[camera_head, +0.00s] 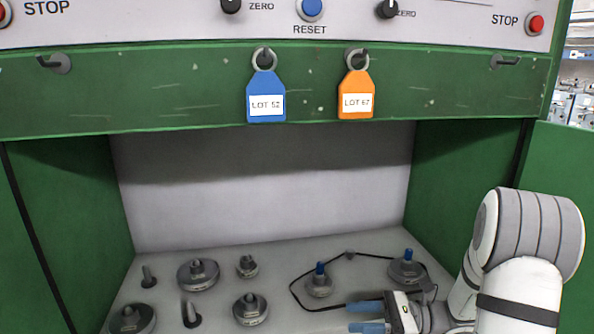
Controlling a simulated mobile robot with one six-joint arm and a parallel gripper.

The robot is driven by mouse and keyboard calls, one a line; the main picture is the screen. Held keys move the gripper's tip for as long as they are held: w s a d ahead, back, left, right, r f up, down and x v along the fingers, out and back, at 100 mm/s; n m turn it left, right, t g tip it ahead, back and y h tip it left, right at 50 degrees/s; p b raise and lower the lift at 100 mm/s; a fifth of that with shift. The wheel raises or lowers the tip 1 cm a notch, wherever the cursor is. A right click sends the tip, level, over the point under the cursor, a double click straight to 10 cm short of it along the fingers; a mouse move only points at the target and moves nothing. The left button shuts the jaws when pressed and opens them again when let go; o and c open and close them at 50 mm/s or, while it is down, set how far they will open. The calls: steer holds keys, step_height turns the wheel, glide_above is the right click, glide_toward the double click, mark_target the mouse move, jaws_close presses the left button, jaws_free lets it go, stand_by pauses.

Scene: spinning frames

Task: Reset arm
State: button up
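My arm comes in from the right in the camera_head view, white with grey joints. My gripper (362,317) is low at the bottom edge, its two blue fingers pointing left with a gap between them. It is open, and I see nothing between the fingers. It is just in front of the deck of the green machine. The lower finger is close to the picture's bottom edge.
A blue tag, LOT 52 (265,97), and an orange tag, LOT 67 (356,95), hang on the green beam (160,98). Blue-topped spindles (320,284) (408,267) with a dark cord and several grey knobs (198,274) stand on the deck (285,262). A control panel (150,22) is above.

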steer(key=s+a+r+n+g+h+p, duration=0.2)
steer(key=s+r+n+g+h+p, duration=0.1)
steer(key=s+r+n+h+p, duration=1.2)
steer(key=d+r+n+t+h+p, duration=0.2)
steer(key=d+r+n+t+p, duration=0.1)
steer(key=r, duration=0.6)
steer(key=shift+d+r+n+t+h+p, duration=0.2)
steer(key=shift+d+n+t+h+p, duration=0.2)
steer(key=shift+t+p, duration=0.3)
